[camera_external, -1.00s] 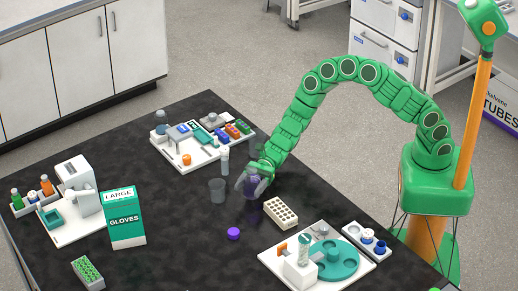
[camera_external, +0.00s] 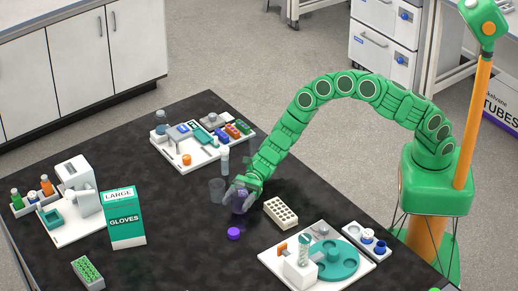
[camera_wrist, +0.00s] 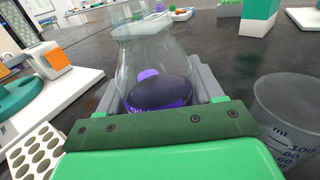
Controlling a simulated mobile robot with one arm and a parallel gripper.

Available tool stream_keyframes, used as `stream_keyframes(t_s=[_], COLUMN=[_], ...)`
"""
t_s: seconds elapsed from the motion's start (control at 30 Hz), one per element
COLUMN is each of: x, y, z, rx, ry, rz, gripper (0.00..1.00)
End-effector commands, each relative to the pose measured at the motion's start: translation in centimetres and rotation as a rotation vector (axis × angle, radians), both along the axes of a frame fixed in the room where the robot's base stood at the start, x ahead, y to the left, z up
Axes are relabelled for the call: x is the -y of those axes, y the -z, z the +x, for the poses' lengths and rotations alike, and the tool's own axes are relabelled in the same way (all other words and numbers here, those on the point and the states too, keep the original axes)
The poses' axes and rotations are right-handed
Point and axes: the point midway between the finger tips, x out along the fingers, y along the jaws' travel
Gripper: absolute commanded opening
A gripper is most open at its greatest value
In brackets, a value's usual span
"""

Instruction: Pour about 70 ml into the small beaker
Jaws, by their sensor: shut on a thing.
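My gripper (camera_external: 241,196) is shut on a clear glass flask (camera_wrist: 145,55) that holds dark purple liquid (camera_wrist: 158,92). The flask looks about upright in the wrist view, with its liquid low in the wide lower part. In the external view the flask (camera_external: 239,205) is partly hidden by the jaws. The small clear beaker (camera_external: 217,190) stands on the dark table just left of the gripper. In the wrist view the beaker (camera_wrist: 292,112) is at the right, close to the jaws, with ml marks to 100. It looks empty, though its bottom is cut off.
A purple cap (camera_external: 233,233) lies in front of the gripper. A white tube rack (camera_external: 281,213) is to the right. A capped tube (camera_external: 225,160) stands behind the beaker. A glove box (camera_external: 124,218) is at left; a white tray with a teal disc (camera_external: 334,262) is in front right.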

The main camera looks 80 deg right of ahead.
Motion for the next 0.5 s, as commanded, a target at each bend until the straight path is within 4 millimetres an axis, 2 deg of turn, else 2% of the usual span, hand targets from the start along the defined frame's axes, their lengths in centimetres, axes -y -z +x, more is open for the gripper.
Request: stream_keyframes(t_s=[0.5], x=[0.22], y=[-0.24], z=[0.26], rx=[-0.124], ry=[0.001], rz=[0.075], gripper=[0.29])
